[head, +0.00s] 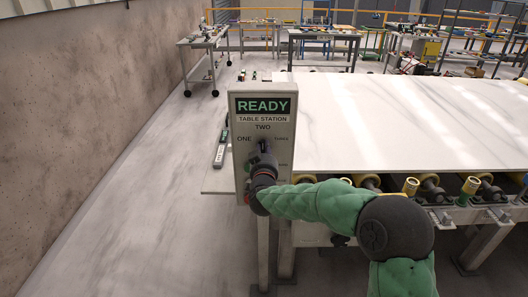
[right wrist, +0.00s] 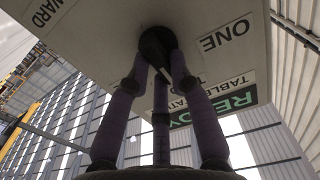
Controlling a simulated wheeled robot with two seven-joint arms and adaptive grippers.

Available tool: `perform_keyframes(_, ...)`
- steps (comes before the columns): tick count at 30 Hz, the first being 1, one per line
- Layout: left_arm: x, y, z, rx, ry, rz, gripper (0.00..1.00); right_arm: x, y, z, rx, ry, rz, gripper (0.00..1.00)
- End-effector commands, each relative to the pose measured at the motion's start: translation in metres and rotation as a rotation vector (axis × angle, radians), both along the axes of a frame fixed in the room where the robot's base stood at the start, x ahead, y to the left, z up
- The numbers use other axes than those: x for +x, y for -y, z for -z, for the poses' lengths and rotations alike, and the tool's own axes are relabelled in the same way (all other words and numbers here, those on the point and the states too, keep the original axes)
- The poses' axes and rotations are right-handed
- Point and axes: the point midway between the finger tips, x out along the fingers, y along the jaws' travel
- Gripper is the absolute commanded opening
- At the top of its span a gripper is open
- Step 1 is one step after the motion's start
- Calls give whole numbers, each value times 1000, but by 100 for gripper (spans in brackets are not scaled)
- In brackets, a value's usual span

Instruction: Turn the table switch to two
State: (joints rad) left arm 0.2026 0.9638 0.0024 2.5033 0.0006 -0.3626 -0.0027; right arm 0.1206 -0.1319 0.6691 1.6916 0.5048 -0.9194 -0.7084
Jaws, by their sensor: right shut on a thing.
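The table station panel (head: 250,185) is an upright light grey box with a green READY sign (head: 263,106) and the labels ONE, TWO and THREE around a dark knob (head: 264,144). My right gripper (head: 262,160) is at the panel's front, its fingers closed around the knob. The right wrist view shows the fingers around the dark knob (right wrist: 155,42), with the label ONE beside it. The gripper covers part of the knob, so its exact pointing is hard to read; its top end seems to lie just below TWO. My left gripper is out of view.
A large white stone slab (head: 400,120) lies on a roller table (head: 440,190) right of the panel. A grey handheld device (head: 220,150) lies on a small shelf left of the panel. A concrete wall stands far left; the floor between is clear.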

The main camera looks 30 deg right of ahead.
Motion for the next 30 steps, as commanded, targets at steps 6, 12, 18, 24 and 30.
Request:
perform_keyframes(6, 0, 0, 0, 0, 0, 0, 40, 0, 0, 1, 8, 2, -1, 0)
perform_keyframes(12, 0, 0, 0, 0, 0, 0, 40, 0, 0, 1, 8, 1, -1, 0)
perform_keyframes(18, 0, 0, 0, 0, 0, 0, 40, 0, 0, 1, 7, 2, -1, 46)
perform_keyframes(24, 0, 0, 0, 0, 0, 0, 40, 0, 0, 1, 6, 3, 0, 46)
perform_keyframes(30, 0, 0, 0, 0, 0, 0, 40, -8, -6, 0, 8, 2, -2, 46)
